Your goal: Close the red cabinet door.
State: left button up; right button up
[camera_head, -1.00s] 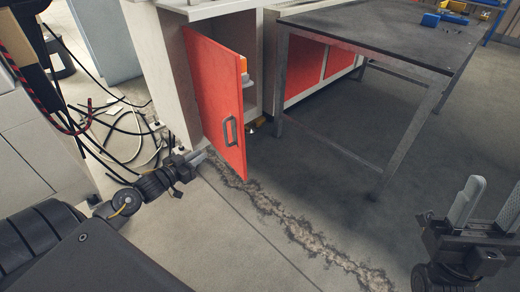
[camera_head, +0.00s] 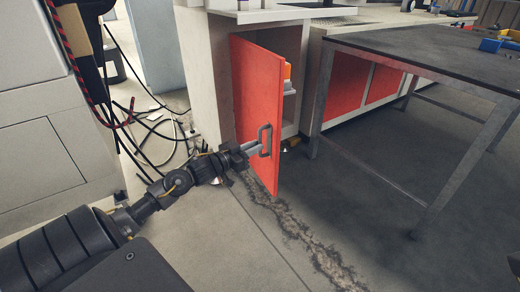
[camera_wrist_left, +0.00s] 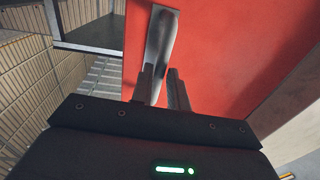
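The red cabinet door (camera_head: 257,95) stands open in the head view, swung out from the light cabinet (camera_head: 205,80). Its grey handle (camera_head: 265,140) is on the door's outer face near the free edge. My left gripper (camera_head: 253,148) is at the handle, its fingers pointing at the door. In the left wrist view, the fingers (camera_wrist_left: 164,88) are apart, with the grey handle (camera_wrist_left: 161,45) rising between and beyond them in front of the red panel (camera_wrist_left: 225,50). Whether a finger touches the handle is unclear. My right gripper is not in view.
A dark-topped table (camera_head: 430,55) with metal legs stands to the right of the door. Loose black cables (camera_head: 150,140) lie on the floor left of the cabinet. An orange and white item shows inside the cabinet (camera_head: 288,75). The floor in front of the door is clear.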

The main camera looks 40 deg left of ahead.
pick_arm(q)
jog(key=shift+b+x, duration=0.4)
jog(key=shift+x, duration=1.1)
grip_shut()
